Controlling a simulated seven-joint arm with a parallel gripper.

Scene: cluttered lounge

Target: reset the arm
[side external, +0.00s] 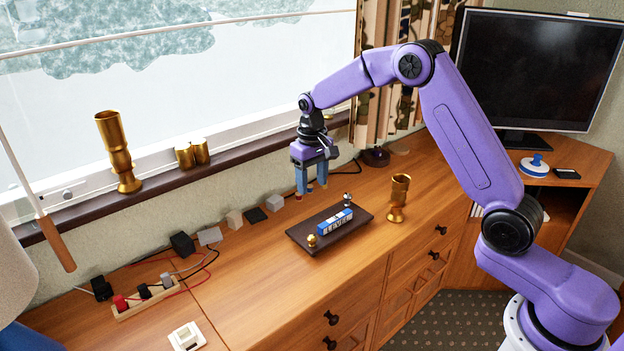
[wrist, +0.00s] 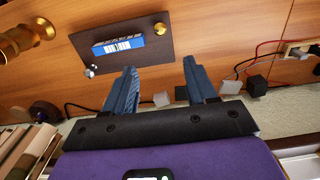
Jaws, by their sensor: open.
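My gripper (side external: 311,190) hangs from the purple arm above the back of the wooden cabinet top, fingers pointing down. In the wrist view my gripper (wrist: 160,85) shows its two blue fingers apart with nothing between them. It is behind a dark rectangular board (side external: 330,239), clear of it. On the board lies a blue and white block (side external: 335,221), with a small gold knob (side external: 312,240) and a small silver knob (side external: 347,198) near opposite ends. The board (wrist: 160,50) and the block (wrist: 118,46) also show in the wrist view.
A brass goblet (side external: 398,197) stands right of the board. Small cubes (side external: 234,219) and a power strip (side external: 147,298) with cables lie along the wall. A tall brass vase (side external: 119,150) stands on the windowsill. A monitor (side external: 538,70) is at the right.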

